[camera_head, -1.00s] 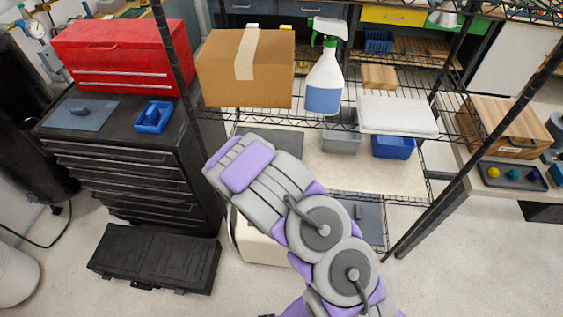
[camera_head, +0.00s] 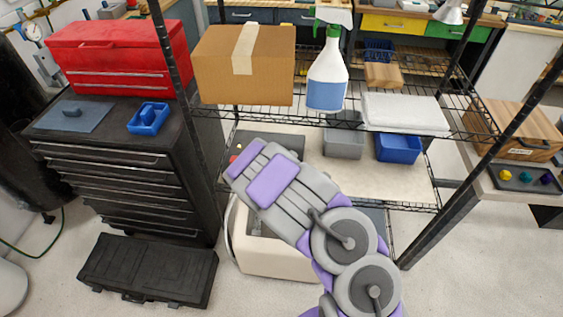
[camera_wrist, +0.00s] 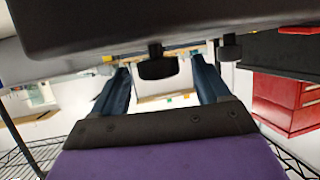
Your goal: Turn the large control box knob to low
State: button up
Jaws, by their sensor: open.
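In the wrist view a dark box, which looks like the control box (camera_wrist: 140,22), fills the top edge. Two black knobs stick out from it: a wider one (camera_wrist: 158,68) and a narrower one (camera_wrist: 230,48) to its right. My gripper (camera_wrist: 160,66) is open, with its two dark blue fingers apart. The wider knob appears between the fingertips; I cannot tell whether they touch it. In the head view a dark flat-topped unit (camera_head: 272,140) lies on the middle shelf behind my arm, perhaps the same box. My fingers and the knobs are hidden there.
The wire rack holds a cardboard box (camera_head: 240,75), a spray bottle (camera_head: 327,80), a white slab (camera_head: 403,111), a grey bin (camera_head: 344,143) and a blue bin (camera_head: 399,147). A rack post (camera_head: 172,70) stands left. A beige box (camera_head: 270,258) sits below my arm.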

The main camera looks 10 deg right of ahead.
jog(key=shift+w+f, duration=0.1)
jog(key=shift+w, duration=0.25)
jog(key=c, duration=1)
